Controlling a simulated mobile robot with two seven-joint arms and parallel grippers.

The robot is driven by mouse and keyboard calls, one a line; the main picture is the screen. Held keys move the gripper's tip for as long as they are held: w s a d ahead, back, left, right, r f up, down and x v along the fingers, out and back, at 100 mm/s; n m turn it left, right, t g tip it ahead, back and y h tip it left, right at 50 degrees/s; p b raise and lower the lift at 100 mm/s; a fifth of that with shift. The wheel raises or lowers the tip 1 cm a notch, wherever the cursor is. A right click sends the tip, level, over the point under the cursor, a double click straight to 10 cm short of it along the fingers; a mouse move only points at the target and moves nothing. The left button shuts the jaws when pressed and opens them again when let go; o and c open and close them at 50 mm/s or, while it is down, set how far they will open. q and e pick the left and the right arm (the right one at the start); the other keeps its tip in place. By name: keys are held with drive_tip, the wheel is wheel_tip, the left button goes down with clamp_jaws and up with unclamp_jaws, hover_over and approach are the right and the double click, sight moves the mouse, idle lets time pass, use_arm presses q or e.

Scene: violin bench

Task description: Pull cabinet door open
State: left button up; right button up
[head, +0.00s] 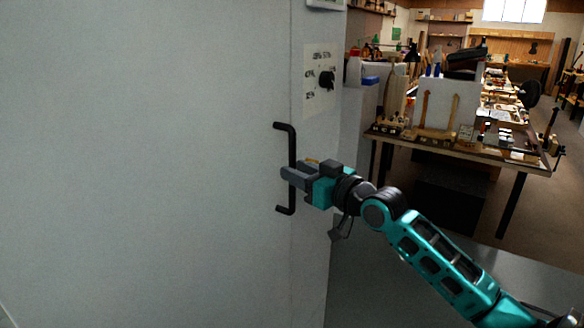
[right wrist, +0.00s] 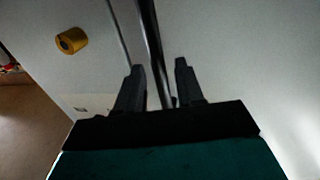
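The cabinet door (head: 150,160) is a large pale grey panel filling the left of the head view. A black vertical bar handle (head: 292,145) stands on it near its right edge. My right gripper (head: 287,174) is at the middle of the handle. In the right wrist view the handle (right wrist: 150,35) runs between the two dark fingers (right wrist: 158,85). The fingers stand apart, with a gap showing beside the bar, so the gripper looks open around it. The door looks closed. My left gripper is not in view.
A workbench (head: 450,145) with tools stands at the back right. A yellow round object (right wrist: 71,40) shows in the right wrist view. Floor is visible around the bench.

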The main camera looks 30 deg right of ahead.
drive_tip(key=shift+w+a, duration=0.2)
drive_tip(key=shift+w, duration=0.95)
clamp_jaws()
